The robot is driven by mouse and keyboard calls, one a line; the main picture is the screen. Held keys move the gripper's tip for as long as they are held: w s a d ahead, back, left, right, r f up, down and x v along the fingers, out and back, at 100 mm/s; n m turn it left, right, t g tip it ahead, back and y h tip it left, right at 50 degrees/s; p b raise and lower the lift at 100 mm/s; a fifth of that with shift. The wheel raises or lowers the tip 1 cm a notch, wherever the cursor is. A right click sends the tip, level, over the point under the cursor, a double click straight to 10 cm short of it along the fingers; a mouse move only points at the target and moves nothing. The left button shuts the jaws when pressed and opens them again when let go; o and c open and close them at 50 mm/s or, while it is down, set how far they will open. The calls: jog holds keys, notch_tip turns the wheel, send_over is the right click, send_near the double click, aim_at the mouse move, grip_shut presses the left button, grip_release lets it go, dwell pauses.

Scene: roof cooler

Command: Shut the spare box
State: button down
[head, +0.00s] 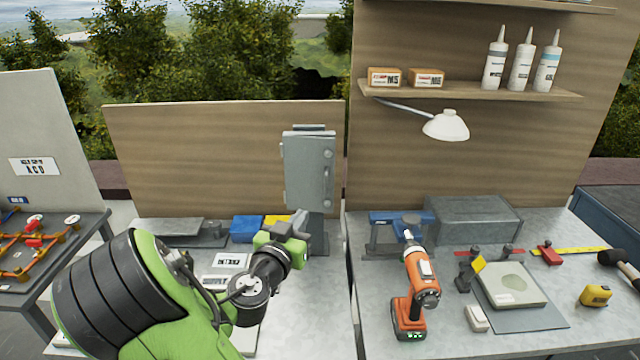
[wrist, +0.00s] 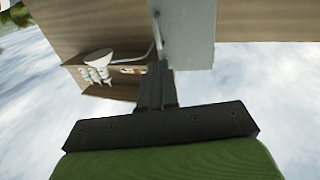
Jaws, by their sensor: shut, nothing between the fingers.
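A grey metal box (head: 308,170) with a flat front panel stands upright on a grey post at the back of the middle table. It looks like the spare box, but I can read no label on it. Small fittings show along its right side, and I cannot tell whether its panel is fully shut. My gripper (head: 300,222) is below and in front of it, slightly left, with its fingers together and empty. In the wrist view the shut fingers (wrist: 158,85) point toward a grey panel edge (wrist: 188,35), close by; contact is unclear.
A blue bin (head: 247,229) and a yellow one (head: 277,220) sit behind my wrist. On the right table are an orange drill (head: 410,295), a grey case (head: 475,218) and a blue vice-like tool (head: 400,218). A white lamp (head: 446,125) hangs under the shelf (head: 470,92).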

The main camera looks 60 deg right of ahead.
aim_at(326, 186)
jog(key=w+d+p, duration=0.1)
jog(key=d+p, duration=0.4)
jog(key=d, duration=0.7)
jog(key=shift+d+f, duration=0.2)
jog(key=shift+d, duration=0.1)
jog(key=shift+d, duration=0.2)
jog(key=shift+s+d+b, duration=0.2)
jog(key=shift+d+b, duration=0.75)
jog(key=shift+b, duration=0.25)
jog(key=shift+r, duration=0.1)
jog(key=shift+w, duration=0.1)
